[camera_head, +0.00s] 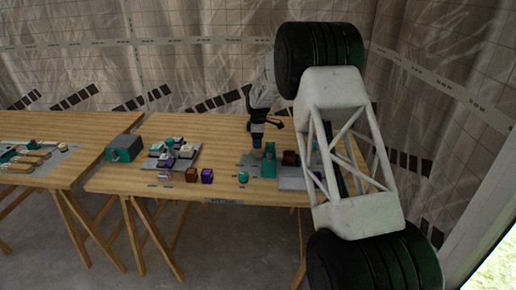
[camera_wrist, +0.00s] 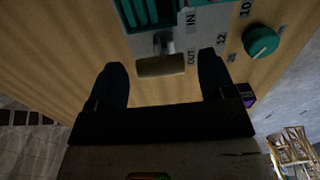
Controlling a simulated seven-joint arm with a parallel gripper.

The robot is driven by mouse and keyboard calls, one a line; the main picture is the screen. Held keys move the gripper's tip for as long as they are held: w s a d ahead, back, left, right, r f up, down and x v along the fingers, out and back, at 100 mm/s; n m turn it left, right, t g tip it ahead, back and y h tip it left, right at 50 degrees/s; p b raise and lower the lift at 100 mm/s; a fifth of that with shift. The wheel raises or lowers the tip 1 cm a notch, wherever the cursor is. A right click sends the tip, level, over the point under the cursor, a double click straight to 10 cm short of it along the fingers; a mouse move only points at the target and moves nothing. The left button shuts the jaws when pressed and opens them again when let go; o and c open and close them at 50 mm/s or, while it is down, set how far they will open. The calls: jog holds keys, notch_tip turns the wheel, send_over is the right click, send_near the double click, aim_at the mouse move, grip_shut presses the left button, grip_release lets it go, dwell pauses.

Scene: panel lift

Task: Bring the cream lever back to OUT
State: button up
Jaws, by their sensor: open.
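The cream lever (camera_wrist: 161,66) shows in the wrist view as a short horizontal cylinder on a grey stem, below a teal ribbed housing (camera_wrist: 130,14). The printed words IN and OUT stand to its right. Its handle appears level with OUT, but it stands above the surface, so its exact setting is hard to tell. My gripper (camera_wrist: 160,59) is open, one dark finger on each side of the handle, with gaps to both. In the head view my gripper (camera_head: 257,143) is over the back of the right table, by a teal block; the lever cannot be made out there.
A teal knob (camera_wrist: 261,40) sits right of the lever, beside 10 and 12. A purple block (camera_wrist: 246,94) lies beyond the right finger. In the head view, brown (camera_head: 191,174) and purple (camera_head: 207,176) blocks stand near the front edge. A teal box (camera_head: 123,147) stands left.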

aim_at(253, 150)
jog(key=shift+f, duration=2.05)
jog(key=c, duration=1.3)
